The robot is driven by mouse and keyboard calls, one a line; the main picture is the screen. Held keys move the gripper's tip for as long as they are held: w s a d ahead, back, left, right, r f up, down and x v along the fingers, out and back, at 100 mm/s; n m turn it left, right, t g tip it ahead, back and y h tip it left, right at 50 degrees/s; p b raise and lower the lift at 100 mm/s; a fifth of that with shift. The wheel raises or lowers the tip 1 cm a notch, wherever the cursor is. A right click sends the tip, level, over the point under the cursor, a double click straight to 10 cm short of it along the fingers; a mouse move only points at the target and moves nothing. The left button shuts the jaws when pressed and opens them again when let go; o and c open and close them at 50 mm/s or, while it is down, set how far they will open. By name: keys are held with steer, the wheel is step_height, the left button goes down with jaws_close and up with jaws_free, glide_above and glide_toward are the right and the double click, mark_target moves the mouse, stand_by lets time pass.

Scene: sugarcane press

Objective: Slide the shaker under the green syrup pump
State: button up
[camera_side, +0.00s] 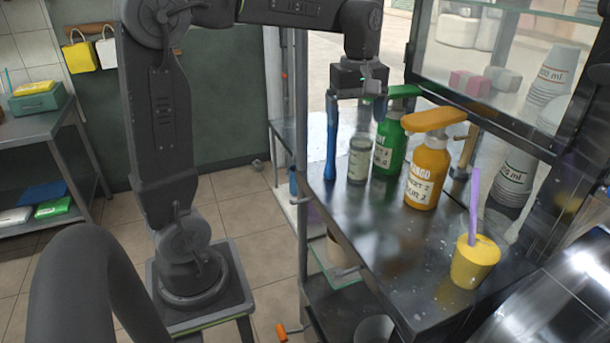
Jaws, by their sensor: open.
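The shaker appears to be the clear, greyish cylinder (359,161) standing upright on the metal counter. The green syrup pump bottle (391,148) stands just behind it to the right, with its green pump head (404,91) above. The shaker stands beside the green bottle and overlaps its lower left part in the picture. My gripper (356,108) is open and empty, pointing down above the shaker, its fingers spread to either side. The right finger hides part of the green bottle and pump.
An orange pump bottle (428,165) stands close on the right. A yellow cup with a purple straw (474,262) is near the front right. The middle counter (375,225) is clear.

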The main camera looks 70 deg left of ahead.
steer(key=s+d+f+m+t, duration=0.2)
steer(key=s+d+m, duration=0.3)
steer(key=s+m, duration=0.2)
steer(key=s+d+f+m+t, duration=0.2)
steer(key=s+d+m, duration=0.3)
steer(key=s+m, duration=0.3)
steer(key=shift+d+t, duration=0.35)
steer(key=shift+t, duration=0.25)
steer(key=shift+s+f+m, duration=0.1)
steer(key=shift+m, duration=0.2)
steer(key=shift+s+d+f, duration=0.1)
steer(key=shift+s+f, duration=0.05)
steer(key=shift+f, duration=0.05)
